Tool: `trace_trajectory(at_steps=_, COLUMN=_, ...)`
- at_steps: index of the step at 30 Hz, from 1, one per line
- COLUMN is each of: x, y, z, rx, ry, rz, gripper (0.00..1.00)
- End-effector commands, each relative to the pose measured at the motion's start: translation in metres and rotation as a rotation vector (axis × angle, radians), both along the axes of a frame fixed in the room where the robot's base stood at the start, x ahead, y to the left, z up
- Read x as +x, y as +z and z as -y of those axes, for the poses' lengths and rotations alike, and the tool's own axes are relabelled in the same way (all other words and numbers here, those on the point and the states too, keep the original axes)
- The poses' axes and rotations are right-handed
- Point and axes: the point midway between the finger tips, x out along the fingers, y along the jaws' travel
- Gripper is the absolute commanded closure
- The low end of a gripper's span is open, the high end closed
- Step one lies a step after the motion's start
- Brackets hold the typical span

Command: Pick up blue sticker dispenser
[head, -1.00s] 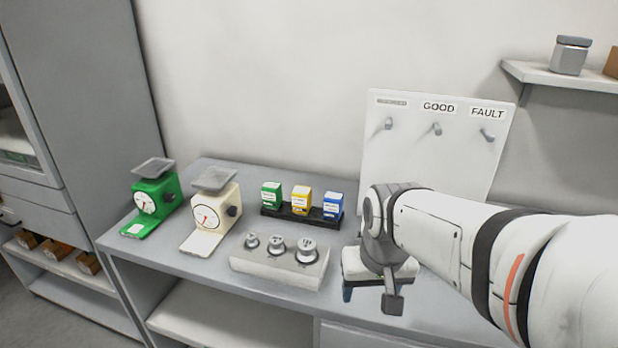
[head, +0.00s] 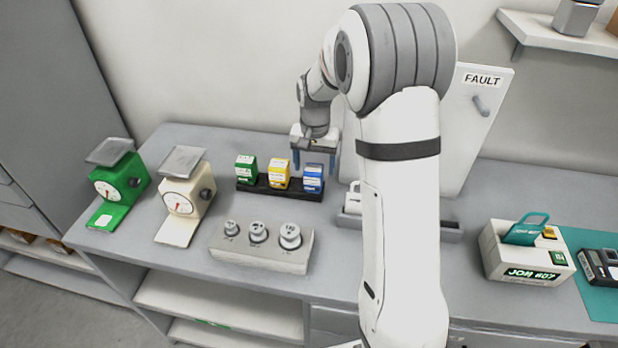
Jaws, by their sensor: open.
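The blue sticker dispenser (head: 313,180) stands at the right end of a black rack (head: 252,184) on the grey table. A yellow dispenser (head: 279,173) and a green dispenser (head: 246,169) stand to its left in the same rack. My gripper (head: 314,162) is open, pointing down, with its blue fingers right at or just above the top of the blue dispenser. One finger shows to its left and one to its right. I cannot tell whether they touch it.
A green scale (head: 112,190) and a cream scale (head: 182,196) stand at the left. A weight block (head: 262,252) lies in front of the rack. A white board (head: 470,130) stands behind my arm.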

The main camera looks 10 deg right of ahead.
Motion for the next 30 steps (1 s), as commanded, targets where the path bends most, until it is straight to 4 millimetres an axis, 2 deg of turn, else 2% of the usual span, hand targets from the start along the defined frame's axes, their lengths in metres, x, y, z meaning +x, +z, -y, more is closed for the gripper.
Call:
trace_trajectory(at_steps=15, x=0.007, y=-0.061, z=-0.003, rx=-0.001, ry=0.009, rz=-0.004, gripper=0.29)
trace_trajectory(at_steps=24, x=0.008, y=-0.065, z=-0.003, rx=0.0, ry=0.01, rz=-0.001, gripper=0.3)
trace_trajectory(at_steps=30, x=0.008, y=-0.065, z=-0.003, rx=0.0, ry=0.011, rz=-0.001, gripper=0.46)
